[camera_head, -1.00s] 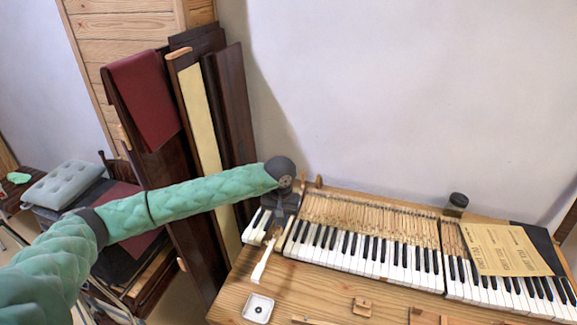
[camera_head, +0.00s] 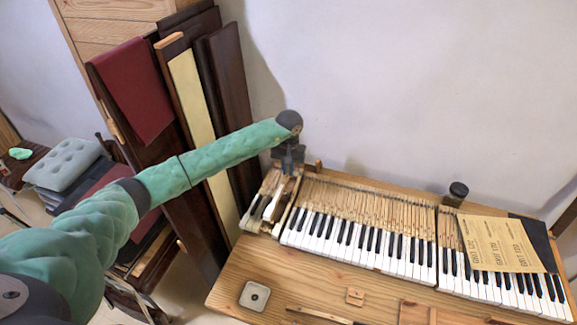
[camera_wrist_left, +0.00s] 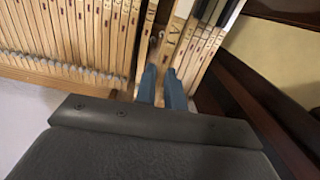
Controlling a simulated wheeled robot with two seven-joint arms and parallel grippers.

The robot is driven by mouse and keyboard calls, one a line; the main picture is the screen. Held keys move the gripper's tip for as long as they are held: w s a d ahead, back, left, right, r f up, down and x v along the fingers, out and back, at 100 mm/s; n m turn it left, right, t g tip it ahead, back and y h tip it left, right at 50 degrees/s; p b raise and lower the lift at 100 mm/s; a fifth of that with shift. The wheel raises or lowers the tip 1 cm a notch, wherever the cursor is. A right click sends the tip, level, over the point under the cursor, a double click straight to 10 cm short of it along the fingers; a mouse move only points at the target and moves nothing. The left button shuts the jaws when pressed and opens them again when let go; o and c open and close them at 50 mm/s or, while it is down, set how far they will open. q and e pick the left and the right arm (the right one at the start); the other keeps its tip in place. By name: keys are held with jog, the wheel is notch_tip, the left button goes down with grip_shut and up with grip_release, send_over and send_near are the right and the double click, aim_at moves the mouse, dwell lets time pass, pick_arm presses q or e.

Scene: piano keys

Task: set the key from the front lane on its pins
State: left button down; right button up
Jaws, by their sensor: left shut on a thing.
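My left gripper (camera_head: 288,168) is over the left end of the keyboard, shut on a wooden key. The key (camera_head: 271,211) has a white front end that points toward the front of the bench. In the left wrist view the fingers (camera_wrist_left: 161,88) close on the bare wood of the key (camera_wrist_left: 174,45), which has dark marks on it. The key lies roughly in line with its neighbours over a gap in the row. A small pin (camera_wrist_left: 160,35) shows beside it. I cannot tell whether the key rests on its pins. My right gripper is not in view.
The keyboard (camera_head: 358,240) stretches to the right, with brown paper (camera_head: 497,245) over its right part. Dark panels (camera_head: 228,110) lean behind the left end.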

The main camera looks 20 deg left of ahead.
aim_at(288, 172)
pick_arm(q)
jog(key=shift+f, duration=2.25)
jog(key=shift+f+b, duration=0.15)
jog(key=shift+b, duration=0.2)
jog(key=shift+f+b, duration=0.6)
jog(key=shift+b, duration=0.05)
jog(key=shift+f+b, duration=0.2)
jog(key=shift+b, duration=0.1)
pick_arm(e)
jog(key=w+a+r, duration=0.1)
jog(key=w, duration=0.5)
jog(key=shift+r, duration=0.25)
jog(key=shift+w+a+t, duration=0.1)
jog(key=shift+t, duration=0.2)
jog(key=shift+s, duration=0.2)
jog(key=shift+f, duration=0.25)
